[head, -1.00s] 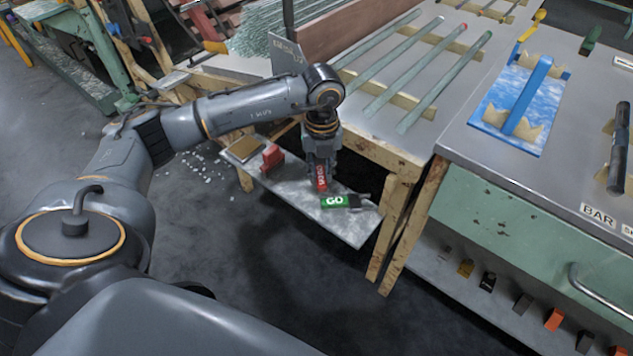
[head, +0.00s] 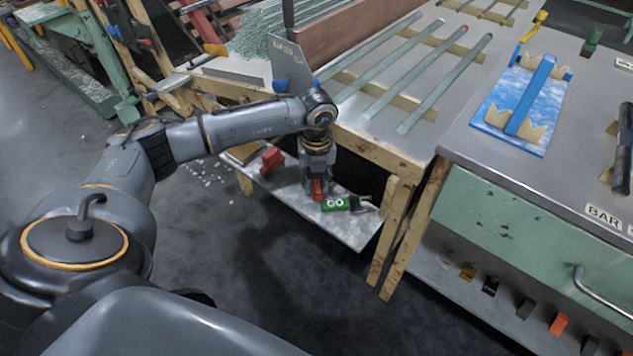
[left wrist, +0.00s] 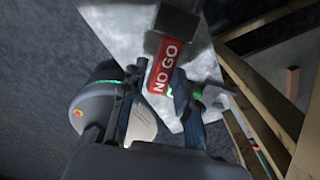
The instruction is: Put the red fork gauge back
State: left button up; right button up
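The red fork gauge, lettered NO GO (left wrist: 162,68), is between the two fingertips of my left gripper (left wrist: 160,88) in the left wrist view, with its dark metal end pointing away. In the head view the red gauge (head: 318,189) shows just below my left gripper (head: 318,178), which is shut on it low over the grey shelf. I cannot tell whether the gauge touches the shelf. A green GO gauge (head: 335,204) lies on the shelf right beside it; in the wrist view it is mostly hidden. My right gripper is out of view.
The low grey shelf (head: 358,234) also bears a red block (head: 272,160) at its left. The bench's wooden leg (head: 393,215) stands close on the right. Glass tubes (head: 445,80) lie on the bench above. Floor in front of the shelf is clear.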

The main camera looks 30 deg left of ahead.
pick_arm(q)
jog(key=shift+o, duration=0.6)
jog(key=shift+r, duration=0.25)
notch_tip(320, 180, up, 12)
jog(key=p, duration=0.2)
jog(key=shift+f, duration=0.15)
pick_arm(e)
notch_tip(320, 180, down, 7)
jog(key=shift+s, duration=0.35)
